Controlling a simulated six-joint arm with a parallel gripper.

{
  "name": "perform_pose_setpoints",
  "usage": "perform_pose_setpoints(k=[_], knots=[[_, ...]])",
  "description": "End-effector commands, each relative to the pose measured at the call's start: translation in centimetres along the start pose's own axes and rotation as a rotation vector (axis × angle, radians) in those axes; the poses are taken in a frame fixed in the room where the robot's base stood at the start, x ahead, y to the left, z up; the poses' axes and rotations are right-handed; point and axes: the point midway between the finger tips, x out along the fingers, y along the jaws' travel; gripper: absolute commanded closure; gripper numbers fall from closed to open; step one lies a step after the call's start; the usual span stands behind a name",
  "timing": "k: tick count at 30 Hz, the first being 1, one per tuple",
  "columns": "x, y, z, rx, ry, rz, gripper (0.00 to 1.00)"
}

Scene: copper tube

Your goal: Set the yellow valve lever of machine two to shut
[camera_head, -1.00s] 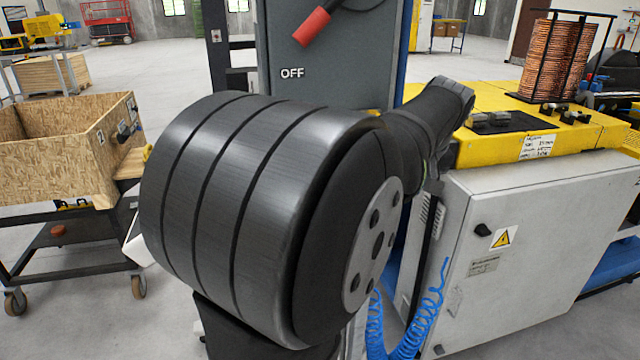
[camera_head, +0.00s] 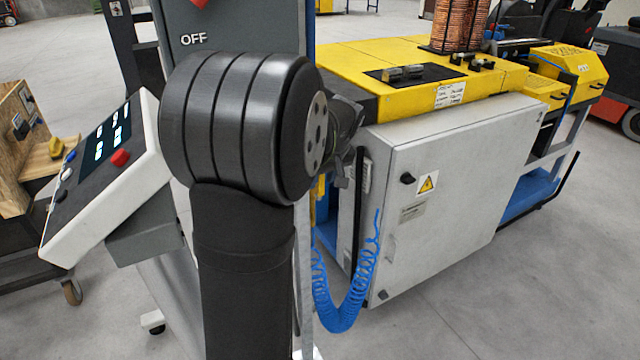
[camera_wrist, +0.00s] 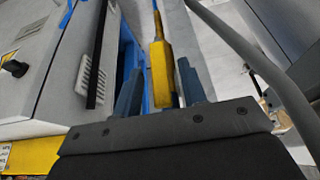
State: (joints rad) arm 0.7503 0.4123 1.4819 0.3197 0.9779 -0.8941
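The yellow valve lever (camera_wrist: 160,75) shows in the wrist view as a flat yellow handle on a thinner stem, pointing towards my gripper. My gripper (camera_wrist: 158,66) has one finger on each side of the handle. Narrow gaps show between the handle and the fingers, so it looks open around the lever. In the head view my arm hides most of the gripper. A yellow sliver (camera_head: 320,198) shows just right of my arm there, perhaps the lever. I cannot read a machine number or a shut mark.
A grey cabinet (camera_head: 450,200) under a yellow machine top (camera_head: 400,60) stands right of my arm. A coiled blue hose (camera_head: 345,310) hangs beside it. A tilted control panel (camera_head: 105,165) with a red button is at left. Open floor lies at front right.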

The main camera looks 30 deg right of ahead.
Motion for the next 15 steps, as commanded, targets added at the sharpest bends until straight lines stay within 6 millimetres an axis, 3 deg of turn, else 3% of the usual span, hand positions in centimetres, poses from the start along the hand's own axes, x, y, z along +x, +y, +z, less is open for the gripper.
perform_pose_setpoints(k=[6,15], knots=[[2.5,0.0,0.0,0.0,0.0,-0.001,0.62],[2.9,0.0,0.0,0.0,0.001,0.0,0.62]])
